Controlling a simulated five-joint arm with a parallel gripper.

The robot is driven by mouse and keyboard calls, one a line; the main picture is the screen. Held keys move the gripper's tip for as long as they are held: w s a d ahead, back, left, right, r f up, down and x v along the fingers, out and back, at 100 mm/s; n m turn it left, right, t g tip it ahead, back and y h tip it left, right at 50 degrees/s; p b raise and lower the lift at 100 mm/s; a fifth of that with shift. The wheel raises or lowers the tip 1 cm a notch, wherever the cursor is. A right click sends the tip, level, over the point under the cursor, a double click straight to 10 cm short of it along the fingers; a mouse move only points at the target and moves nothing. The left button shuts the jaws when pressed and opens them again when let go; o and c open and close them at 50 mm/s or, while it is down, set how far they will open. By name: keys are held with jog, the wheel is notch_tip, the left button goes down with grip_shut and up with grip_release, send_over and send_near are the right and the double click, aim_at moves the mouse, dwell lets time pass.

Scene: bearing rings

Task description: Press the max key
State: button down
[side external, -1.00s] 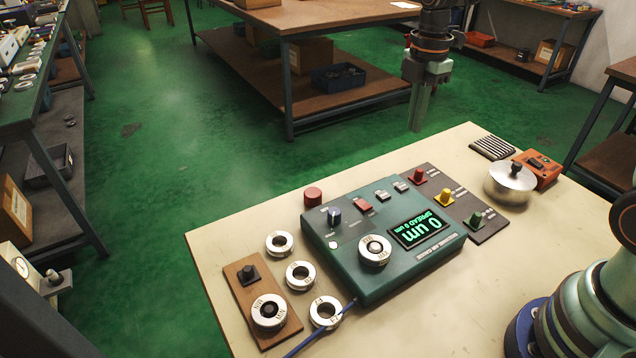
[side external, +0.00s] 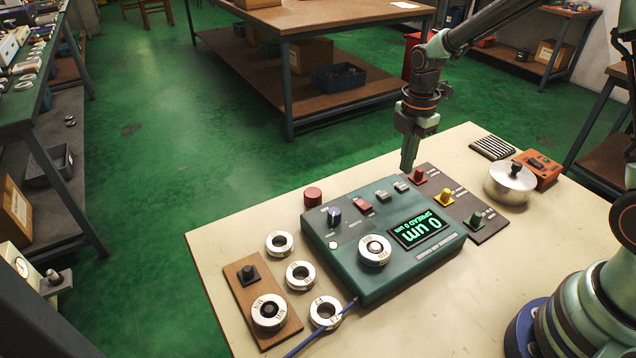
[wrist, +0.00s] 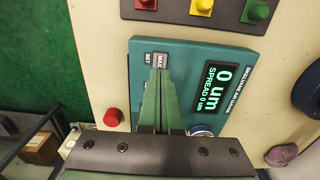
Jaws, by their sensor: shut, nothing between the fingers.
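The teal gauge console (side external: 345,270) stands on the table, its screen (side external: 418,230) reading "0 um" and "SPREAD 0 um". It also shows in the wrist view (wrist: 185,60). The max key (wrist: 161,58) is a small grey key marked MAX at the console's edge, beside a SET marking. In the side view, small light keys (side external: 401,187) lie along that edge, their lettering unreadable. My gripper (side external: 405,170) is shut and empty, pointing down above that edge. In the wrist view its fingertips (wrist: 160,72) appear right beside the max key; contact cannot be told.
A metal ring (side external: 375,258) sits on the console. Loose rings (side external: 300,275) lie left of it, near a brown board (side external: 243,283). A red button (side external: 313,196) stands behind. Red, yellow and green knobs (side external: 444,198) stand on a dark plate at right, close to my gripper.

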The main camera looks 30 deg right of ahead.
aim_at(402, 187)
jog(key=shift+f, duration=2)
jog(key=shift+s+f, duration=0.1)
jog(key=shift+f, duration=0.8)
notch_tip(402, 187, up, 15)
jog(key=shift+w, duration=0.3)
